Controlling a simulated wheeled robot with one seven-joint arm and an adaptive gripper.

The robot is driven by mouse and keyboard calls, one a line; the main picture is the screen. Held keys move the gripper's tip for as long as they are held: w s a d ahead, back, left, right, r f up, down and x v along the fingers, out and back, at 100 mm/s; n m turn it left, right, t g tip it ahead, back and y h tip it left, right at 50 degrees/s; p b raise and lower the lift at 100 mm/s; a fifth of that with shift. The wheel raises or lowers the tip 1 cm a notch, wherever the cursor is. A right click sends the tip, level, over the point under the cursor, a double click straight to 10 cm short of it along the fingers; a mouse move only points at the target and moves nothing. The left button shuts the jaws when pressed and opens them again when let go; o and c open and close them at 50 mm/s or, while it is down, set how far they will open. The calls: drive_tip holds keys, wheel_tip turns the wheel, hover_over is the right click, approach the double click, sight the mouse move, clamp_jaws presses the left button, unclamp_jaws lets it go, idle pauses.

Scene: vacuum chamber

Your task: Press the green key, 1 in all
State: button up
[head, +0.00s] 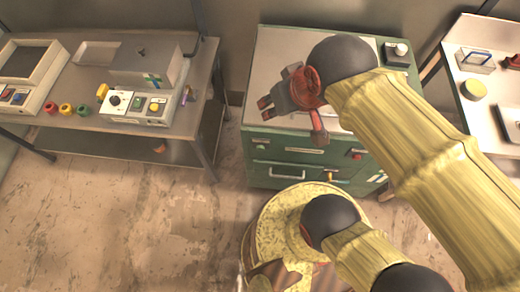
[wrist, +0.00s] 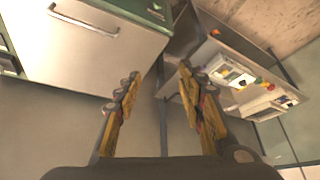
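The green key (head: 138,104) appears as a small green patch on the front panel of a pale box-shaped device (head: 150,85) on the left bench. It sits between a dark round knob and a yellow key (head: 156,107). My gripper (head: 264,104) is above the green cabinet, to the right of the bench and apart from the device. In the wrist view my gripper (wrist: 158,78) has its two fingers spread with nothing between them. The device shows small in the wrist view (wrist: 228,72), at upper right; its green key is too small to tell there.
The left bench (head: 190,120) also holds another device (head: 32,70) with red and blue keys, and several small coloured pieces. A green cabinet (head: 270,60) stands under my arm. A right table (head: 475,115) holds small items.

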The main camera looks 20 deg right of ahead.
clamp_jaws()
idle(1.6)
